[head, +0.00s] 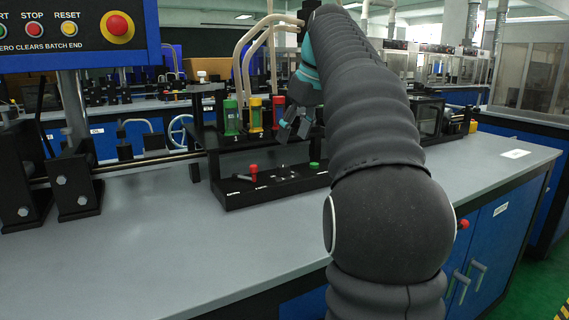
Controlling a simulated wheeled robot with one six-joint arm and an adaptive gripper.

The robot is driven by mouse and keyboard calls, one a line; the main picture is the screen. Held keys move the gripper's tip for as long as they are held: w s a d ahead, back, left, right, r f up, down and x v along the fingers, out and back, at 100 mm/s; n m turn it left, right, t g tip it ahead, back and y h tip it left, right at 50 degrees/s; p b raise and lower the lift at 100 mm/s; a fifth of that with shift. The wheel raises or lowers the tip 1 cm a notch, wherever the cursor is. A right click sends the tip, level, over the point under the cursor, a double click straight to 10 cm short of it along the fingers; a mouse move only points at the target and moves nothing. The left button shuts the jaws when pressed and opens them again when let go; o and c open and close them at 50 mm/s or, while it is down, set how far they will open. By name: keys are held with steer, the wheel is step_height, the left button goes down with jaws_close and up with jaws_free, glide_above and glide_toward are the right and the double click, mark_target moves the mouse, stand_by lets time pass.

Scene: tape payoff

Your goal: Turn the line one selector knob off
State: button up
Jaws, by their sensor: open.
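A low black control panel (236,198) lies along the bench, partly hidden on its right by my arm. A red-topped control (253,170) stands on its left part, with small dark and light fittings to its right. A green control (314,165) sits further right, beside my arm. The white labels are too small to read, so I cannot tell which control is the line one selector knob. My gripper (284,131) is open and empty above the panel, apart from the controls, pointing down and left.
Green, yellow and red upright units (254,115) stand behind the panel, close to my gripper. Black rail blocks (76,184) are at the left. A blue control box (75,30) with an emergency stop hangs upper left. The grey bench top (150,245) in front is clear.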

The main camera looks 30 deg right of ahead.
mark_target(283, 165)
steer(key=b+x, duration=0.1)
steer(key=x, duration=0.7)
steer(key=shift+f+b, duration=0.4)
jaws_close()
